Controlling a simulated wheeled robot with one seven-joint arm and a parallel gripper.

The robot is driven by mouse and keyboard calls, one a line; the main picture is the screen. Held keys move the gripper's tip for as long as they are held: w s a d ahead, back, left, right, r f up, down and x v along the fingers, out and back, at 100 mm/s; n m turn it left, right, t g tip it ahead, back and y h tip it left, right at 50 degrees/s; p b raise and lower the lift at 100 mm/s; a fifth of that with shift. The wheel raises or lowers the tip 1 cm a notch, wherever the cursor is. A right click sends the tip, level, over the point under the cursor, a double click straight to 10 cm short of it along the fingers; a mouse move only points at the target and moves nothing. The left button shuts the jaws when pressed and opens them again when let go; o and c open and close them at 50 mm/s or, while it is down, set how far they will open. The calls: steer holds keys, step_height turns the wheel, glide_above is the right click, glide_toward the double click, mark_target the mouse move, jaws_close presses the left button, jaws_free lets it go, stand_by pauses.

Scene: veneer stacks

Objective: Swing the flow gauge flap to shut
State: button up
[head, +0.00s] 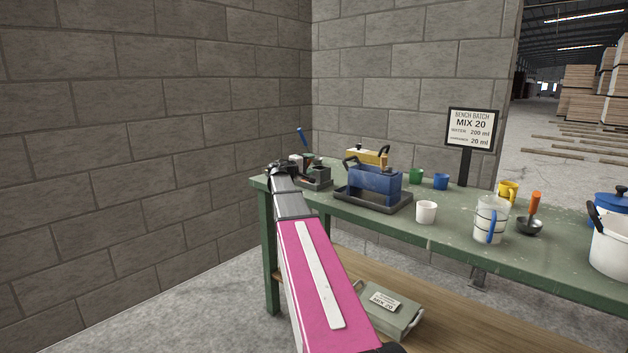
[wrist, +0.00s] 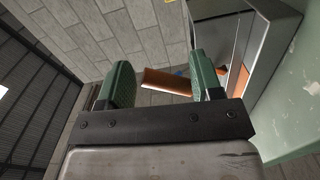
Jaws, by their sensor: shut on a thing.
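My gripper (head: 283,166) is at the left end of the green bench, beside a small grey device (head: 318,171) that appears to be the flow gauge. In the wrist view, my gripper (wrist: 162,84) has its two green-padded fingers on either side of an orange-brown bar (wrist: 166,81), which seems to be the gauge's flap. The fingers are shut on it. A grey housing (wrist: 277,50) with an orange part inside stands just right of the fingers. My arm and gripper hide part of the device in the head view, so the flap's angle cannot be told.
A blue metal box (head: 375,186) stands in a dark tray (head: 392,208), with a yellow box (head: 366,156) behind. Cups, a measuring jug (head: 491,219), a ladle (head: 530,224) and a white pot (head: 608,245) stand rightward. A block wall (head: 150,130) closes off the left.

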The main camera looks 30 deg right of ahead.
steer(key=w, duration=0.2)
steer(key=w+a, duration=0.1)
steer(key=shift+w+a+r+t, duration=0.1)
steer(key=shift+w+r+t, duration=0.05)
steer(key=shift+r+t, duration=0.15)
steer(key=shift+c, duration=0.2)
steer(key=o, duration=0.3)
steer(key=shift+f, duration=0.15)
steer(key=shift+a, duration=0.1)
steer(key=v, duration=0.7)
steer(key=shift+s, duration=0.4)
